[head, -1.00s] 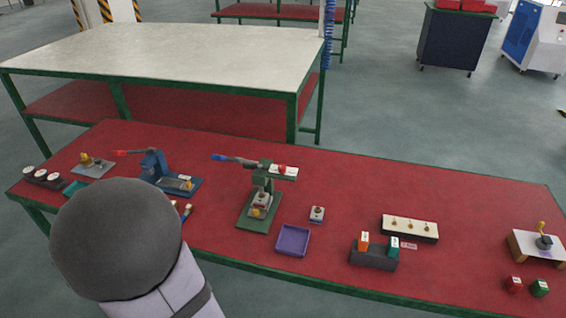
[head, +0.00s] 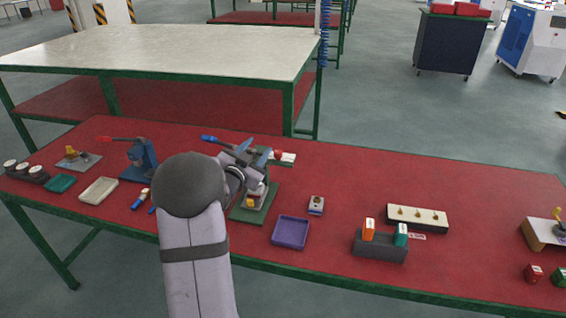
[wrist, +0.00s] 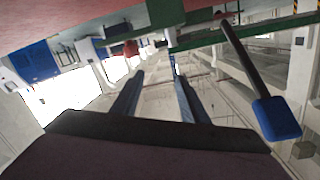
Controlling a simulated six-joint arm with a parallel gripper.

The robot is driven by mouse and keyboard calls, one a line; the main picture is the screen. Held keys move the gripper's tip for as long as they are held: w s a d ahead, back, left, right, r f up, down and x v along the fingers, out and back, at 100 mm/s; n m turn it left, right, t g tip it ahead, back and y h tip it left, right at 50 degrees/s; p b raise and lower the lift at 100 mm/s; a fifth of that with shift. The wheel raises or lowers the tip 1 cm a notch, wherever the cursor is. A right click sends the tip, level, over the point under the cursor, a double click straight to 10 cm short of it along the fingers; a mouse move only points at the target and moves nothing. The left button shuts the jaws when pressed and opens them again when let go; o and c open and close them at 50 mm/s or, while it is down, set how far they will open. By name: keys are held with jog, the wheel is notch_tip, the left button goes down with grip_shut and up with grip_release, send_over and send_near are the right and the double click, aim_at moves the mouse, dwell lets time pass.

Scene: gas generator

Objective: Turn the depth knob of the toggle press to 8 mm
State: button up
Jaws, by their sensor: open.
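The toggle press has a green base (head: 246,213) and a lever with a blue handle (head: 209,138). A red knob (head: 278,154) shows beside a white plate (head: 288,160) at its upper right. My gripper (head: 254,151) is at the press head, left of the red knob, and hides part of the press. In the wrist view, the open blue fingers (wrist: 160,72) have nothing visible between them. The knob's scale reading is not legible.
A blue press (head: 140,165) with a red handle stands left. A purple tray (head: 290,232) and a small grey block (head: 316,205) are right of the green base. Farther right are a dark holder (head: 380,247) and a white strip with pegs (head: 417,218).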

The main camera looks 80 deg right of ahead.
aim_at(277, 154)
jog(key=s+d+f+n+b, duration=0.1)
jog(key=s+d+f+n+g+b, duration=0.1)
jog(key=f, duration=0.1)
jog(key=s+d+f+n+g+h+b, duration=0.1)
jog(key=s+b, duration=0.1)
jog(key=shift+s+d+f, duration=0.1)
jog(key=shift+d+f, duration=0.15)
jog(key=shift+f, duration=0.05)
jog(key=shift+s+d+p, duration=0.2)
jog(key=shift+d+p, duration=0.15)
jog(key=shift+d, duration=0.85)
jog(key=shift+s+d+p, duration=0.2)
jog(key=shift+d+p, duration=0.1)
jog(key=shift+d, duration=0.9)
jog(key=shift+s+d+p, duration=0.2)
jog(key=shift+d+p, duration=0.15)
jog(key=shift+d, duration=0.85)
grip_shut()
